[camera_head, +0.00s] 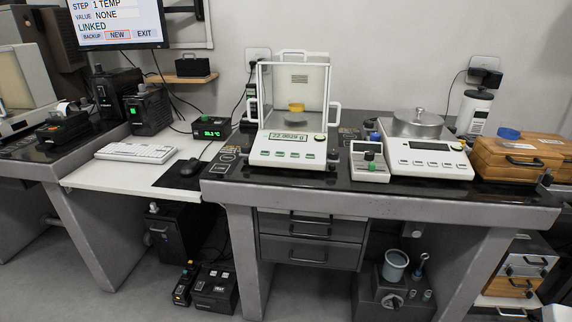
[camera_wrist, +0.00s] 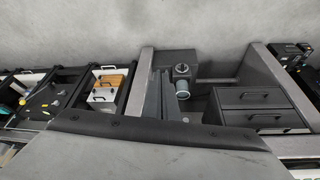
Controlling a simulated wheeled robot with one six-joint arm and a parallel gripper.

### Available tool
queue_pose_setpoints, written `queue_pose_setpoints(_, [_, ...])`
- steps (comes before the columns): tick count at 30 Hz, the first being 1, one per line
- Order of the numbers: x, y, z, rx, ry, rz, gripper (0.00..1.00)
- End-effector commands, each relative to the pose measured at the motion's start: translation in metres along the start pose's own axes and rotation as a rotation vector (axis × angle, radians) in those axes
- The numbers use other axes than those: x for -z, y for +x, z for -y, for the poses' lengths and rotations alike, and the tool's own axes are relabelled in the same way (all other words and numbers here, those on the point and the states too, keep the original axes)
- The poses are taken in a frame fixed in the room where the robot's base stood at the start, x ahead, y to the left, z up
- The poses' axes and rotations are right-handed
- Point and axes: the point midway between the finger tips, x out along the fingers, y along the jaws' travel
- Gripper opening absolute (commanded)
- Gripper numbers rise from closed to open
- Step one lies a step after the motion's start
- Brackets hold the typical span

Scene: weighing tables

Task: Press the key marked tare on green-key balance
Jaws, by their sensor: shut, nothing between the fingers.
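The green-key balance (camera_head: 288,163) stands on the dark top of the weighing table, a white unit with a row of green keys (camera_head: 288,154) along its sloped front. The labels on the keys are too small to read, so I cannot tell which is marked tare. Its lit display (camera_head: 288,137) shows a number starting with 22. A glass draft shield (camera_head: 327,85) with white handles stands over its pan, with a yellow-topped container (camera_head: 296,107) inside. My gripper shows in neither view.
Right of it stand a small box with a green knob (camera_head: 369,162) and a second balance (camera_head: 428,158) with pale keys and a covered pan. A wooden case (camera_head: 525,158) is farther right. A keyboard (camera_head: 136,152) and mouse (camera_head: 191,167) are left. The wrist view shows drawers (camera_wrist: 256,98) below the table.

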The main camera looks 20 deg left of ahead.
Motion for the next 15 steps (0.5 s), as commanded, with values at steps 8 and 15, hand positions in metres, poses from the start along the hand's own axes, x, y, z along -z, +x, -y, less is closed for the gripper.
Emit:
queue_pose_setpoints(8, [0.0,0.0,0.0,0.0,0.0,0.001,0.0])
queue_pose_setpoints(15, [0.026,-0.004,0.009,0.015,-0.079,-0.025,0.0])
